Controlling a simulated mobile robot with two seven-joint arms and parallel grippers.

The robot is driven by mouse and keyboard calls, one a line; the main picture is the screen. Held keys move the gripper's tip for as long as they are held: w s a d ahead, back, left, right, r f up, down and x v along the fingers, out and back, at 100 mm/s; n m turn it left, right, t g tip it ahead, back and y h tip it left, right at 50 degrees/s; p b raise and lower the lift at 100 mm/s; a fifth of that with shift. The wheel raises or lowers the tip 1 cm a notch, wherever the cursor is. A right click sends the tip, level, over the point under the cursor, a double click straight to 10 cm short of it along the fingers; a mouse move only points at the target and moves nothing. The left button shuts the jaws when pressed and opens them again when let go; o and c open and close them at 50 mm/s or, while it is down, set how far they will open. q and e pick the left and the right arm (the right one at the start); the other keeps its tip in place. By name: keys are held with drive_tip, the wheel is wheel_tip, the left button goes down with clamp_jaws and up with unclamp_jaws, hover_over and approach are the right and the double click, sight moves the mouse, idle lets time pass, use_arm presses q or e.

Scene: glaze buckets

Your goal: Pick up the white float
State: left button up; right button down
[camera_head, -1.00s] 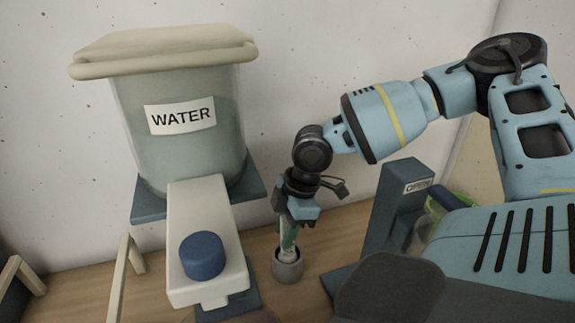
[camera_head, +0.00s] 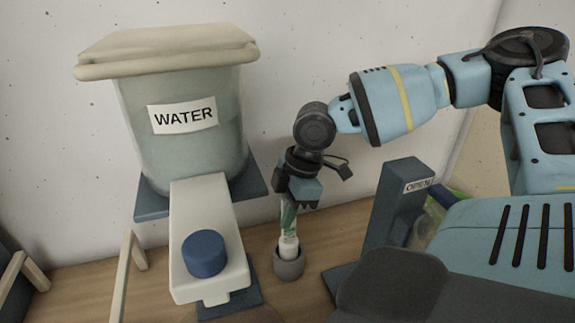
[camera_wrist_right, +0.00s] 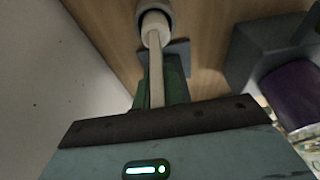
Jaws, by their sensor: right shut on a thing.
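The white float (camera_head: 289,246) hangs upright below my right gripper (camera_head: 289,216), its lower end at or inside the mouth of a small grey cup (camera_head: 289,265). Whether it still touches the cup is hidden by the rim. In the right wrist view my right gripper (camera_wrist_right: 160,85) is shut on the float's thin pale stem, with green fingers around it. The thick white body of the float (camera_wrist_right: 155,27) shows beyond the fingers, over the grey cup's rim (camera_wrist_right: 168,10). My left gripper is not in view.
A large WATER tank (camera_head: 190,150) with a pale spout and blue knob (camera_head: 206,254) stands left of the cup. A blue-grey stand marked OPEN (camera_head: 400,205) stands to the right. The white wall (camera_head: 330,80) is close behind.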

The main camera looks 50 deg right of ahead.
wheel_tip(320, 180, up, 14)
drive_tip(key=shift+f+p, duration=0.1)
drive_tip(key=shift+p, duration=0.35)
